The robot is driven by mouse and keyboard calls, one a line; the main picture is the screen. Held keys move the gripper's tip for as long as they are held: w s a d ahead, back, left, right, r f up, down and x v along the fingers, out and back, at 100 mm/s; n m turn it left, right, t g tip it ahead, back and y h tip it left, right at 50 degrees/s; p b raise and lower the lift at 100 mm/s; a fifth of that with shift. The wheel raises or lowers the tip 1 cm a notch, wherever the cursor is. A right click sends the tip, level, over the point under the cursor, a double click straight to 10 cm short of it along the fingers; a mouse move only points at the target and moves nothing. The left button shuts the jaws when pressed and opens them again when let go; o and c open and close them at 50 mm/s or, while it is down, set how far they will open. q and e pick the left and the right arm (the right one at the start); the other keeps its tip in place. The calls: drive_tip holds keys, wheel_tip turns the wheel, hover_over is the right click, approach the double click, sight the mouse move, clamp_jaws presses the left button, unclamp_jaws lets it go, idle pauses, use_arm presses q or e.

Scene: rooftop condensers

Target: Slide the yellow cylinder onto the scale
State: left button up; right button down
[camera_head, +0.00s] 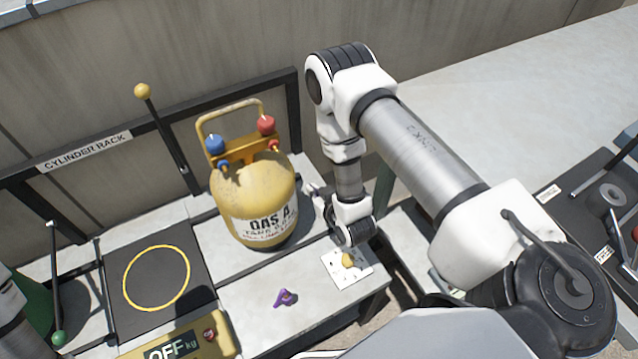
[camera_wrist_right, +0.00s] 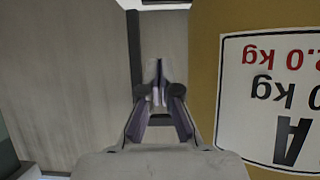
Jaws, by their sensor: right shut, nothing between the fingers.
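The yellow cylinder (camera_head: 258,190) stands upright on the grey bench, with a white label, a handle frame and blue and red valve knobs. The scale (camera_head: 155,280) is a black plate with a yellow ring, left of the cylinder; nothing stands on it. Its yellow display box (camera_head: 185,342) reads OFF. My right gripper (camera_head: 312,192) is beside the cylinder's right side, shut and empty. In the right wrist view its fingers (camera_wrist_right: 158,92) are together, and the cylinder (camera_wrist_right: 207,70) fills the right side with its label upside down. Whether they touch is unclear. My left gripper is out of view.
A purple object (camera_head: 285,298) lies on the bench in front of the cylinder. A white plate with a yellow knob (camera_head: 347,259) is at the bench's right edge. A black rack rail (camera_head: 120,138) and a yellow-knobbed lever (camera_head: 160,125) stand behind. A green-knobbed lever (camera_head: 56,290) stands left.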

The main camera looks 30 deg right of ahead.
drive_tip(key=b+x, duration=0.4)
drive_tip(key=x, duration=0.4)
drive_tip(key=shift+a+b, duration=0.3)
drive_tip(key=shift+a, duration=0.25)
